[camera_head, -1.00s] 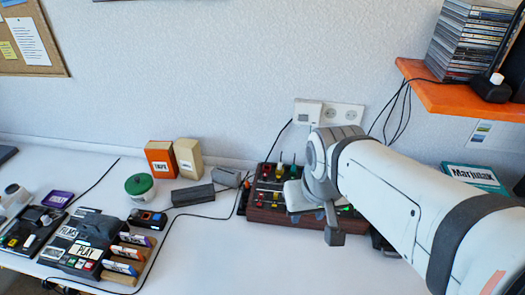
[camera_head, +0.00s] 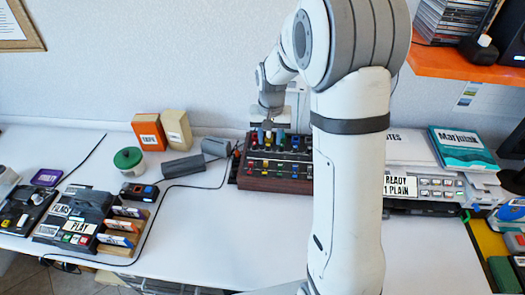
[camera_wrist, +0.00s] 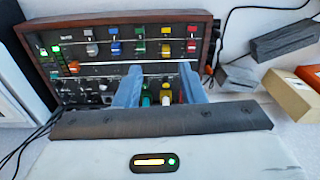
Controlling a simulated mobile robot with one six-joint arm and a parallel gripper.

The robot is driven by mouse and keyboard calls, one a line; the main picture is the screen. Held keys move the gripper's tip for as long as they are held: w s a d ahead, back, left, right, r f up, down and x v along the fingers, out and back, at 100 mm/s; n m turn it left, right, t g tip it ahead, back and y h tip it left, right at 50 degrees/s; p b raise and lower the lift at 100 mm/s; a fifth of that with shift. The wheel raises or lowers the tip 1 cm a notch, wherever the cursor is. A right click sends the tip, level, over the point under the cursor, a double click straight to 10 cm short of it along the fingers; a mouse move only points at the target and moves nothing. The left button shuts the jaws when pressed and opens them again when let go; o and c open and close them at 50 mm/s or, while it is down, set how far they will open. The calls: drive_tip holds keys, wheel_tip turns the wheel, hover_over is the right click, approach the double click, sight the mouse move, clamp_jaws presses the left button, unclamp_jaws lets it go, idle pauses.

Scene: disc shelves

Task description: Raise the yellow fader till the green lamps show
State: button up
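The mixer (camera_head: 280,184) is a wooden-sided dark panel with rows of coloured controls; it fills the upper wrist view (camera_wrist: 213,45). My gripper (camera_head: 270,128) is at its back row in the head view. In the wrist view the two blue-grey fingers (camera_wrist: 160,92) are apart, with a yellow fader cap (camera_wrist: 166,94) and a green-white one between or just behind them. I cannot tell whether either finger touches a cap. Another yellow control (camera_wrist: 165,48) sits in the front row. Small green lights (camera_wrist: 57,49) glow at the panel's left in the wrist view.
Grey blocks (camera_head: 183,166), an orange box (camera_head: 149,132), a cream box (camera_head: 177,130) and a green-lidded jar (camera_head: 129,161) stand left of the mixer. A label machine (camera_head: 425,188) is at right. A cable crosses the table; its front middle is clear.

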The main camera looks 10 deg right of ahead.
hover_over(266, 161)
drive_tip(key=shift+m+g, duration=0.3)
drive_tip(key=shift+m, duration=0.1)
wheel_tip(266, 161, down, 8)
drive_tip(key=shift+s+a+r, duration=0.1)
drive_tip(key=shift+s+r, duration=0.05)
drive_tip(key=shift+r, duration=0.05)
wheel_tip(266, 161, down, 8)
drive_tip(key=shift+r+p, duration=0.1)
drive_tip(key=shift+p, duration=0.55)
clamp_jaws()
